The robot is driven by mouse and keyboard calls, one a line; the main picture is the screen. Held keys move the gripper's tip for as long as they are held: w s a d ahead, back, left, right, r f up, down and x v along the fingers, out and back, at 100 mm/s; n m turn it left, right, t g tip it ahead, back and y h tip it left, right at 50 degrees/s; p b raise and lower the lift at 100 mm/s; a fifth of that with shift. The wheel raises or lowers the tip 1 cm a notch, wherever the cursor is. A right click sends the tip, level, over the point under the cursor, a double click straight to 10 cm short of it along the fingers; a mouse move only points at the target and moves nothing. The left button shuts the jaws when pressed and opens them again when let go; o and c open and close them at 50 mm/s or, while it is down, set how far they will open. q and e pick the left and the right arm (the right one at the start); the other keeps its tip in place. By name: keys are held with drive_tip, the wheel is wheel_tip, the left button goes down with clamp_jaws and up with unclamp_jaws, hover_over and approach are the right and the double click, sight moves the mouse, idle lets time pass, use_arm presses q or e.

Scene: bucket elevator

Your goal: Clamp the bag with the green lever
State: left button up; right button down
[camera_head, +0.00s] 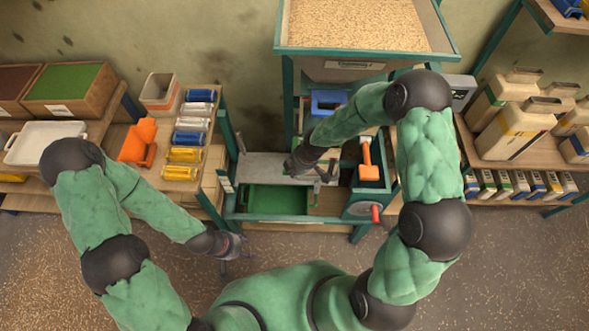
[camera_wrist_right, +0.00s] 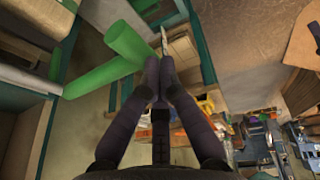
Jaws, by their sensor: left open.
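The green lever (camera_wrist_right: 128,40) shows in the right wrist view as a thick green cylinder with a green bar (camera_wrist_right: 100,78) crossing below it. My right gripper (camera_wrist_right: 159,66) has its dark fingers drawn together. Their tips are beside the right end of the green bar; I cannot tell whether they touch it. In the head view my right gripper (camera_head: 318,171) is over the grey plate of the teal machine frame. My left gripper (camera_head: 232,252) is open and low, left of the frame's front. I cannot make out the bag in either view.
A grain-filled hopper (camera_head: 355,25) stands above the teal frame (camera_head: 275,222). An orange-handled tool (camera_head: 367,160) and a red knob (camera_head: 376,214) are at its right. Loaded shelves stand on both sides. The floor (camera_head: 510,260) at lower right is clear.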

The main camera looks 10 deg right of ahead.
use_arm(q)
drive_tip(key=shift+f+b, duration=0.95)
drive_tip(key=shift+f, duration=0.3)
use_arm(e)
drive_tip(key=shift+s+f, duration=0.2)
drive_tip(key=shift+f, duration=1.4)
drive_tip(key=shift+r, duration=0.1)
